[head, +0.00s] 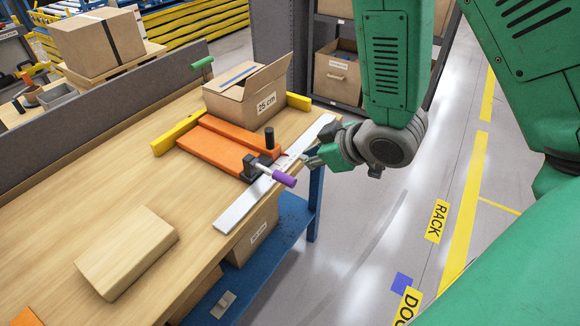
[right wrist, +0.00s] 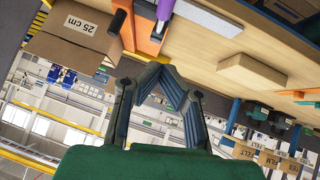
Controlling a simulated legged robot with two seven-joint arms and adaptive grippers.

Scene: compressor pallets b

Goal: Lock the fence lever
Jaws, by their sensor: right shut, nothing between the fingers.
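The fence lever has a purple handle (head: 283,179) and sits on a black clamp block (head: 254,166) at the front corner of an orange plate (head: 215,145). The handle points to the right and slightly down, across a white strip (head: 245,203). In the right wrist view the purple handle (right wrist: 165,10) shows at the top edge, cut off. My right gripper (head: 307,158) is just beyond the table's right edge, to the right of and a little above the handle in the head view. Its fingers (right wrist: 158,72) are shut and empty, apart from the lever. My left gripper is out of view.
An open carton marked 25 cm (head: 250,92) stands behind the orange plate, between yellow bars (head: 178,133). A low grey partition (head: 75,118) borders the far left side. The table between them is clear.

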